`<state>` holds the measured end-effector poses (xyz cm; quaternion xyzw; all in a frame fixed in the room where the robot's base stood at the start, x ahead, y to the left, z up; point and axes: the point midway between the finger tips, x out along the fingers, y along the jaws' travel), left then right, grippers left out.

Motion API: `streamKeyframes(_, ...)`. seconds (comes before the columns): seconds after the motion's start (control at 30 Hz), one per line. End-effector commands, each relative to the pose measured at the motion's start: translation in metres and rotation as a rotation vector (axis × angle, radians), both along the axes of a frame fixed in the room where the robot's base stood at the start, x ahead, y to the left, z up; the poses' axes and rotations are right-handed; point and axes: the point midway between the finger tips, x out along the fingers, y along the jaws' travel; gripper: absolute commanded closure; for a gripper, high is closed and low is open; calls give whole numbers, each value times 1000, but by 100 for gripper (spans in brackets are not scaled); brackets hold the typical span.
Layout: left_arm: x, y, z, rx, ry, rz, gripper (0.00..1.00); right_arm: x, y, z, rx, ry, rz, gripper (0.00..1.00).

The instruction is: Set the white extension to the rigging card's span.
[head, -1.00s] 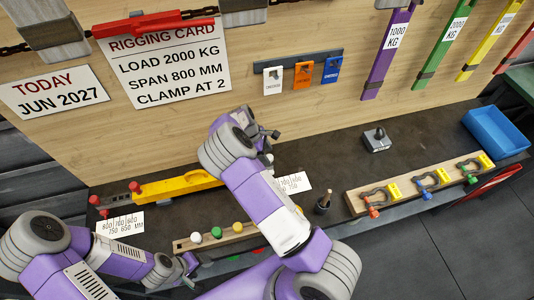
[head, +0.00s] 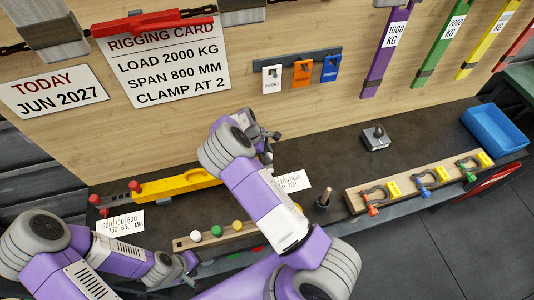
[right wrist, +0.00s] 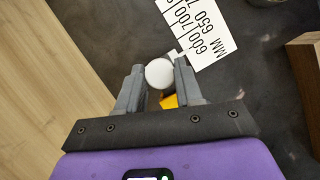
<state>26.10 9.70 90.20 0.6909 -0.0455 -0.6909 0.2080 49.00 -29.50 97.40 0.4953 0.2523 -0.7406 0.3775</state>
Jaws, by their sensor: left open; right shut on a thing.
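The rigging card (head: 168,68) on the back wall reads load 2000 kg, span 800 mm, clamp at 2. The yellow beam (head: 178,186) lies on the bench with red knobs at its left end. Its right end is mostly hidden behind my right arm. My right gripper (right wrist: 159,72) is shut on the round white knob (right wrist: 158,74) of the white extension, with a bit of yellow just behind it. A span scale card (right wrist: 210,35) lies beside the knob; its pointer reading is unclear. My left gripper (head: 188,267) is open and empty near the bench's front edge.
A second scale card (head: 120,224) lies by the beam's left end. A wooden strip with white, green and yellow balls (head: 216,232) lies in front. A shackle rack (head: 420,183) and a blue bin (head: 496,129) stand to the right.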

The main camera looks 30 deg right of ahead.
Motion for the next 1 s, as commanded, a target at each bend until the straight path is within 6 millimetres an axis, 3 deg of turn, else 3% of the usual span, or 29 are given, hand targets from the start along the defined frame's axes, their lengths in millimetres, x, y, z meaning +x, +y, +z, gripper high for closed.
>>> streamKeyframes(0.13, 0, 0, -1, 0, 0, 0, 36, -2, -13, 0, 1, -2, -6, 100)
streamKeyframes(0.4, 0, 0, -9, 0, 0, 0, 36, -18, -78, 0, -2, -2, -6, 100)
streamKeyframes(0.5, 0, 0, -11, 0, 0, 0, 36, -21, -92, 0, -2, -2, -4, 100)
streamKeyframes(0.87, 0, 0, -11, 0, 0, 0, 36, -23, -99, 1, -4, -3, 2, 100)
streamKeyframes(0.9, 0, 0, -11, 0, 0, 0, 36, -22, -99, 1, -4, -3, 2, 63)
streamKeyframes(1.0, 0, 0, -11, 0, 0, 0, 36, -22, -98, 1, -3, -2, 2, 48)
